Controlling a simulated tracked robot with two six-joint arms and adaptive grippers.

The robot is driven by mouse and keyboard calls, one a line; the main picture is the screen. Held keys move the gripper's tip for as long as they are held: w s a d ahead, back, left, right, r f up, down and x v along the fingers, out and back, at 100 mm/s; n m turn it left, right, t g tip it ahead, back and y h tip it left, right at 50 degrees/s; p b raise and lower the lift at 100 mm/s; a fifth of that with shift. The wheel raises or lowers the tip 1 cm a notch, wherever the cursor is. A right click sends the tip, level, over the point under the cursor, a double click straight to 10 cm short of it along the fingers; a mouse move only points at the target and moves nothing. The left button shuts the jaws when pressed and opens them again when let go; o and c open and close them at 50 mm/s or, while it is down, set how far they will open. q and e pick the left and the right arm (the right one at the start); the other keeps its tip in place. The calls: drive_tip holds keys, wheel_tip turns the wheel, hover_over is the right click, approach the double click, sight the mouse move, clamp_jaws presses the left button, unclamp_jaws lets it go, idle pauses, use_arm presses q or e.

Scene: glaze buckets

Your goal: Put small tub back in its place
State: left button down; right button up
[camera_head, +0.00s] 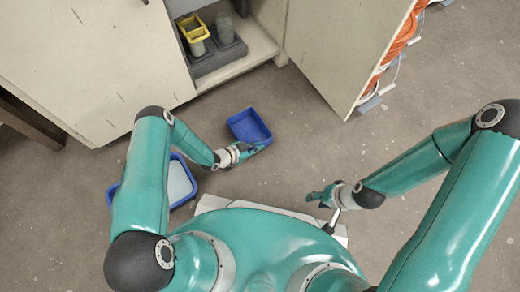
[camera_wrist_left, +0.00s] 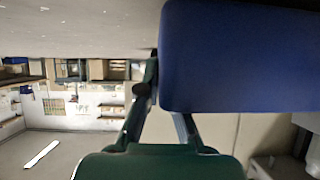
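A small empty blue tub (camera_head: 249,126) is in front of the open cabinet in the head view, tilted, with its open side showing. My left gripper (camera_head: 255,147) is at its near wall. In the left wrist view the tub (camera_wrist_left: 240,55) fills the upper right, and the fingers of my left gripper (camera_wrist_left: 165,80) close on its edge; one fingertip is hidden behind it. My right gripper (camera_head: 314,200) is empty, with its fingers apart, over the floor right of my base.
A larger blue tub (camera_head: 181,184) with pale contents is partly hidden behind my left arm. The open cabinet (camera_head: 258,46) holds a yellow-rimmed bucket (camera_head: 195,32) and a grey container (camera_head: 224,28) on a grey stand. Its open door (camera_head: 345,45) stands right. Floor between is clear.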

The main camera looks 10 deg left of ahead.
use_arm(q)
drive_tip(key=shift+f, duration=0.65)
drive_tip(key=shift+r, duration=0.1)
drive_tip(key=c, duration=1.3)
unclamp_jaws()
drive_tip(key=p+v, duration=0.4)
drive_tip(key=v, duration=0.8)
drive_tip(key=shift+s, duration=0.1)
drive_tip(key=shift+d, duration=0.15)
